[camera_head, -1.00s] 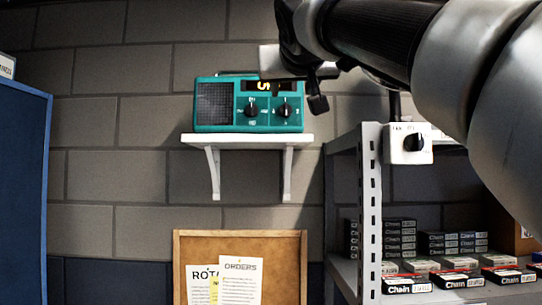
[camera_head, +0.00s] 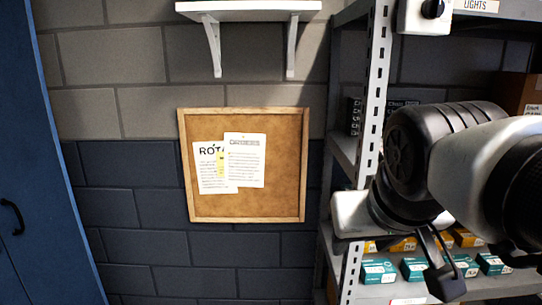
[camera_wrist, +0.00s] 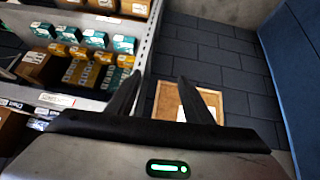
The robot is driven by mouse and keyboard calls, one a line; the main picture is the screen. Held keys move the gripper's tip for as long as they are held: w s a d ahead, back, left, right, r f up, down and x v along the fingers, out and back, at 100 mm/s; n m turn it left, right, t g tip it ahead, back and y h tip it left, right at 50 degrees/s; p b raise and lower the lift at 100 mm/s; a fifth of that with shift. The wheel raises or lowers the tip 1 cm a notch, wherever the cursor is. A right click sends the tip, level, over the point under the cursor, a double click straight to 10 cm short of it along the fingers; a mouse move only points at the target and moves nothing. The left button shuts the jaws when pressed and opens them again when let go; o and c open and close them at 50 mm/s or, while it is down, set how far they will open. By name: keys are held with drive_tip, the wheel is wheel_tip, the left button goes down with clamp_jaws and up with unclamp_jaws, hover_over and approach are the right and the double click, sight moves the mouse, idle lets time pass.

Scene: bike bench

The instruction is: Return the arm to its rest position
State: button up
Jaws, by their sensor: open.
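My gripper shows in the wrist view (camera_wrist: 155,100), with its two dark fingers apart and nothing between them. In the head view my arm comes in from the right, and the gripper's pale body (camera_head: 350,214) is in front of the metal shelving, to the right of the cork board. The fingertips cannot be made out in the head view. A green light glows on the gripper's housing in the wrist view.
A cork board (camera_head: 285,195) with papers hangs on the brick wall. A white wall shelf (camera_head: 250,6) is above it. Metal shelving (camera_head: 377,80) with boxes (camera_head: 378,270) stands right, close to my arm. A blue cabinet (camera_head: 40,170) stands left. Space before the board looks free.

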drive_tip(key=s+f+g, duration=0.2)
drive_tip(key=s+f, duration=0.3)
drive_tip(key=f, duration=0.2)
wheel_tip(320, 180, up, 11)
drive_tip(key=s+p, duration=0.1)
drive_tip(key=p, duration=1.1)
drive_tip(key=shift+y, duration=0.3)
drive_tip(key=shift+s+f, duration=0.1)
